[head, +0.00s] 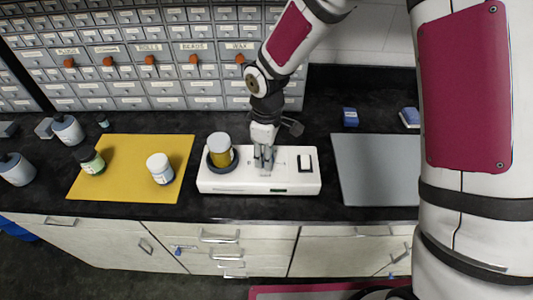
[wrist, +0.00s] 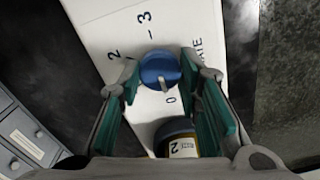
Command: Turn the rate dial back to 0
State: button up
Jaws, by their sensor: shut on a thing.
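The white device (head: 225,187) stands on the dark counter in the head view. Its blue rate dial (wrist: 160,68) shows in the wrist view, with 2, 3, 0 and part of the word RATE printed around it. A pale pointer mark on the dial points roughly toward the 0. My gripper (wrist: 160,70) has its green-padded fingers on either side of the dial and is shut on it. In the head view my gripper (head: 265,165) comes down on the device's middle and hides the dial.
A yellow mat (head: 125,160) with two jars lies left, a grey mat (head: 375,165) right. Drawers (head: 130,55) stand behind.

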jog(key=o, duration=1.1)
jog(key=shift+o, duration=0.2)
notch_tip(320, 180, up, 12)
